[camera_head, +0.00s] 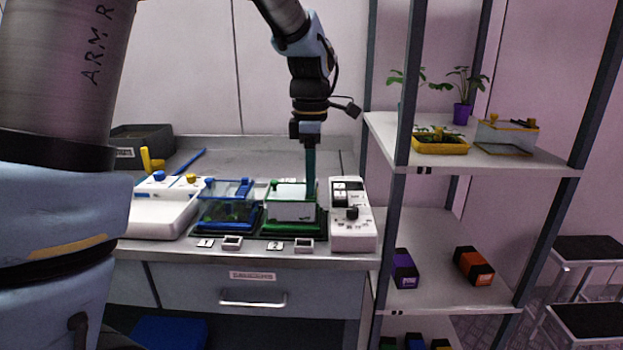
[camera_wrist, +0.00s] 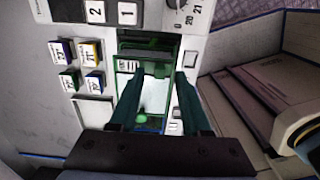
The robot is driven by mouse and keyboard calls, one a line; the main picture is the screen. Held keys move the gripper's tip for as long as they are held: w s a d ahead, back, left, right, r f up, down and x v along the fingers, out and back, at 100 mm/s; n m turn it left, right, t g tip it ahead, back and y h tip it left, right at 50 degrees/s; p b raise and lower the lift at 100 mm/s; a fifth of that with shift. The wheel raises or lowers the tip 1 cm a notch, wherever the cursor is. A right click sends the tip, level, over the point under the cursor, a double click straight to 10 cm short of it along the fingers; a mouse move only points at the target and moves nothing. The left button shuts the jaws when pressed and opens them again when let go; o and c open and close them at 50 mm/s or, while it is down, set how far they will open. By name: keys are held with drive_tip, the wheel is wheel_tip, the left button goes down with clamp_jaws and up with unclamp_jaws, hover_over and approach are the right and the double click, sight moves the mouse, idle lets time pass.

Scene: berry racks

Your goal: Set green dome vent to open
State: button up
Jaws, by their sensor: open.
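The green dome (camera_head: 291,208) is a clear box with green edges on a green base, on the bench left of a white dial unit. My gripper (camera_head: 309,183) points down over its right side in the head view. In the wrist view the open fingers of my gripper (camera_wrist: 160,74) are apart, with the green-framed dome (camera_wrist: 147,56) below and between them. A green knob (camera_wrist: 142,113) shows between the fingers, with a pale panel beside it. I cannot tell the vent's setting, nor whether a finger touches the dome.
A blue-edged dome (camera_head: 228,203) stands close on the left. The white dial unit (camera_head: 352,215) stands close on the right. A white unit with blue and yellow knobs (camera_head: 165,205) is farther left. A shelf rack (camera_head: 480,150) with plants rises at the right.

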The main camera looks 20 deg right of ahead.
drive_tip(key=shift+f, duration=0.55)
clamp_jaws()
idle(1.1)
